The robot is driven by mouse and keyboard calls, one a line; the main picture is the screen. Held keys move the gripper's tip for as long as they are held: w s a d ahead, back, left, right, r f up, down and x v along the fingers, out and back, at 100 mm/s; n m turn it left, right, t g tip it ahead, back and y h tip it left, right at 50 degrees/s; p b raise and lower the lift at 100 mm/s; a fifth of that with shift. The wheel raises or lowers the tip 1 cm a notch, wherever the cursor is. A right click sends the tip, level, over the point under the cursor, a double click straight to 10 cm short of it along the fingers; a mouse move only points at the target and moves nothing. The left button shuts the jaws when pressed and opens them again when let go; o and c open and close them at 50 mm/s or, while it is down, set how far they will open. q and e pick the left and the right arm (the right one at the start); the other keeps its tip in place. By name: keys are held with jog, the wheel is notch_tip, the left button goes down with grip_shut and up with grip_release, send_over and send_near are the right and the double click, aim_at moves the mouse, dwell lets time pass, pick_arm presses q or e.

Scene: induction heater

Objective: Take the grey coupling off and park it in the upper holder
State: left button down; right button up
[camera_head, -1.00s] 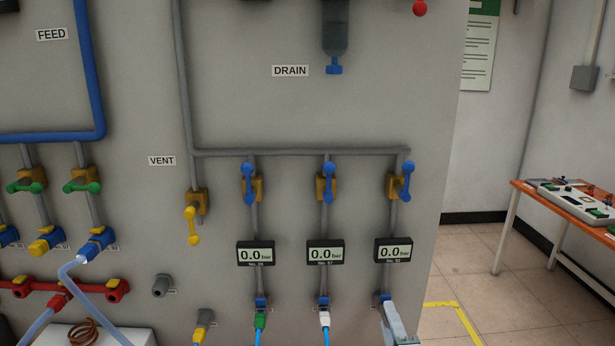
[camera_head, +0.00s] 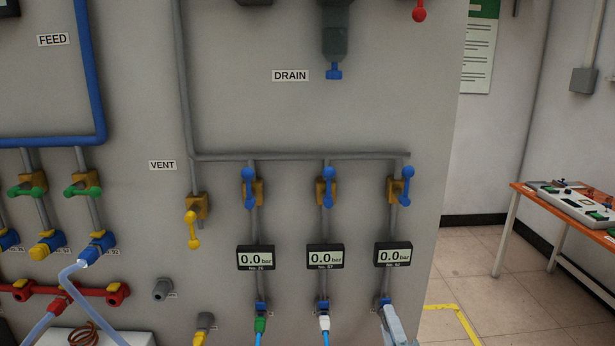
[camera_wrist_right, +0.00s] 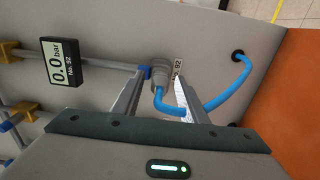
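In the right wrist view a grey coupling (camera_wrist_right: 159,73) with a blue hose (camera_wrist_right: 166,105) sits on the blue fitting (camera_wrist_right: 145,72) of line No. 92. My right gripper (camera_wrist_right: 159,84) is open, with one fingertip on either side of the coupling; whether they touch it I cannot tell. In the head view my right gripper (camera_head: 393,324) is at the bottom edge below the No. 92 gauge (camera_head: 393,255) and hides the coupling. A bare grey stub (camera_head: 162,289), perhaps the upper holder, sticks out of the panel at lower left. My left gripper is not in view.
Lines to the left carry a white coupling (camera_head: 324,322) and a green coupling (camera_head: 260,324). A yellow coupling (camera_head: 200,338) sits in a grey holder (camera_head: 205,320). Blue-handled valves (camera_head: 328,187) are above the gauges. The panel's right edge is close to my right gripper.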

dwell(0.8)
grip_shut()
jog(key=shift+s+p, duration=0.15)
jog(key=shift+p, duration=0.15)
jog(key=shift+s+d+p, duration=0.1)
jog(key=shift+s+p, duration=0.75)
jog(key=shift+s, duration=2)
jog(key=shift+s, duration=0.1)
